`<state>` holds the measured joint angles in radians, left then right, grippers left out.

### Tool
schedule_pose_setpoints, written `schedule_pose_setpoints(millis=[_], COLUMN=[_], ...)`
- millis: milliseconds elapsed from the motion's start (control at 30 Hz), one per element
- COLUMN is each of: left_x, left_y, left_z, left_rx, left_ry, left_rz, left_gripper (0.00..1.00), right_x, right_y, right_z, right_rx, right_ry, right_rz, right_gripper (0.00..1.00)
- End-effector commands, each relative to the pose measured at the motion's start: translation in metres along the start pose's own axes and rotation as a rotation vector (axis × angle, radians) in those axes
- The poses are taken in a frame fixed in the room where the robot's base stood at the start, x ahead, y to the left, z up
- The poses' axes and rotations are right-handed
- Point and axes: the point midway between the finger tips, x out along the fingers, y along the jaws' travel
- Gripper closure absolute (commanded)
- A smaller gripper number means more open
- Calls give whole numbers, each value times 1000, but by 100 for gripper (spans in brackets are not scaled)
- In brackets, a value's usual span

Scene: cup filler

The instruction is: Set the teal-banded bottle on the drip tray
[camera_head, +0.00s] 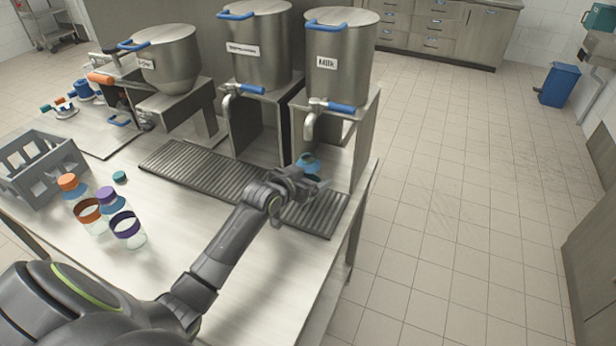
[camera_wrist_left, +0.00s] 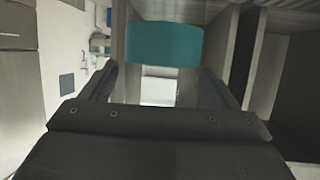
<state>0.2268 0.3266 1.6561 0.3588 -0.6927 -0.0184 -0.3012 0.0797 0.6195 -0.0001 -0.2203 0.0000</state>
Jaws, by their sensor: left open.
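The teal-banded bottle (camera_head: 307,162) stands under the spout of the tank labelled Milk, over the right part of the ribbed drip tray (camera_head: 205,172). My left gripper (camera_head: 308,184) is around or just in front of the bottle and hides its lower part. In the left wrist view the teal band (camera_wrist_left: 163,45) spans the space between the spread fingers of my open left gripper (camera_wrist_left: 155,85). The bottle's base is hidden, so its contact with the tray cannot be seen. My right gripper is not in view.
Bottles with orange (camera_head: 69,183) and purple (camera_head: 125,224) bands stand at the table's left, near a grey crate (camera_head: 42,165). A small teal cap (camera_head: 120,177) lies near them. Steel tanks (camera_head: 340,55) on stands rise behind the tray. The table's right edge is close to the tray.

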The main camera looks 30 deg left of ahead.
Motion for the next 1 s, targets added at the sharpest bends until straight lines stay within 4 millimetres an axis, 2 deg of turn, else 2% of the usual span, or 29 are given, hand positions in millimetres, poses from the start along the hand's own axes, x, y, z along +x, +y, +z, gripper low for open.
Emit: schedule_pose_setpoints(millis=[233,367,800,1000], left_x=[-3,-16,-90,-113], left_y=[0,-1,0,-1], left_z=[-3,-2,-2,-3], left_rx=[1,2,3,3], left_ry=[0,0,0,1], left_rz=[0,-1,0,0], left_gripper=[18,18,18,18], right_x=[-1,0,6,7], right_y=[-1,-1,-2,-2], right_z=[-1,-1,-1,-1], right_rx=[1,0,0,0], right_ry=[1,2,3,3], right_rz=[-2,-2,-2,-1], right_gripper=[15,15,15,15])
